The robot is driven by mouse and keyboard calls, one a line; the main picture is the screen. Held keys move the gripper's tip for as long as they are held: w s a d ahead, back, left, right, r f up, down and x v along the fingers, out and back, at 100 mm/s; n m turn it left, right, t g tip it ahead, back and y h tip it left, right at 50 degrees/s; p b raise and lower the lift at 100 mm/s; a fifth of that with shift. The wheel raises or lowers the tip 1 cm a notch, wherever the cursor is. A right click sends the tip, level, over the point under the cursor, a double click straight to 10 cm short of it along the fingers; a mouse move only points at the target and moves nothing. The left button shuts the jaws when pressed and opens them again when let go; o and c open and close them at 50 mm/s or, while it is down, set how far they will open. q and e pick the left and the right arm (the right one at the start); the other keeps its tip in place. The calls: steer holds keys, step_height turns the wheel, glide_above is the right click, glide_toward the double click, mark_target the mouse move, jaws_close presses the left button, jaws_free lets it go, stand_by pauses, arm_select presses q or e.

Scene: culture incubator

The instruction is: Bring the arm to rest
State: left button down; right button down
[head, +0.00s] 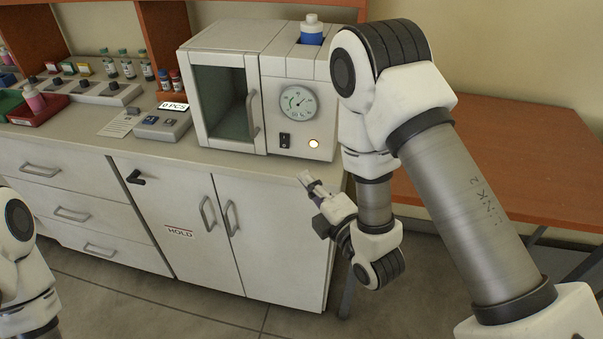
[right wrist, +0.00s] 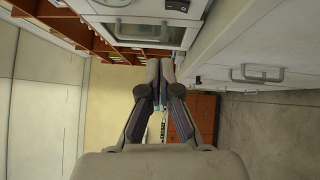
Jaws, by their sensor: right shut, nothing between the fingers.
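My right arm reaches in from the right in the head view. Its gripper (head: 308,183) hangs in front of the cabinet doors, below the counter edge, and points left. The right wrist view shows its two fingers (right wrist: 160,72) drawn together with nothing between them. It looks clear of the furniture. Part of my left arm shows at the lower left edge of the head view; its gripper is out of frame. The incubator (head: 270,65) stands on the counter with its glass door shut, a round gauge (head: 298,103) and a lit round button (head: 313,143).
A blue-labelled bottle (head: 312,32) stands on the incubator top. A small display device (head: 160,125), a red tray (head: 40,108) and several vials are on the counter (head: 200,150) to the left. A brown table (head: 510,150) stands at right. Open floor (head: 190,305) lies in front.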

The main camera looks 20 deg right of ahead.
steer(key=shift+s, duration=0.15)
steer(key=s+d+f+m+g+h+p, duration=0.15)
steer(key=s+f+m+g, duration=0.4)
steer(key=f, duration=0.65)
steer(key=s+d+f+m+g+h+p, duration=0.1)
steer(key=s+d+f+m+g+h, duration=0.15)
steer(key=s+f+m+g, duration=0.6)
steer(key=s+d+f+m+g, duration=0.1)
steer(key=s+f+m+g, duration=0.3)
steer(key=s+f+m, duration=0.3)
steer(key=s+f, duration=0.1)
steer(key=s, duration=0.4)
steer(key=shift+m, duration=0.4)
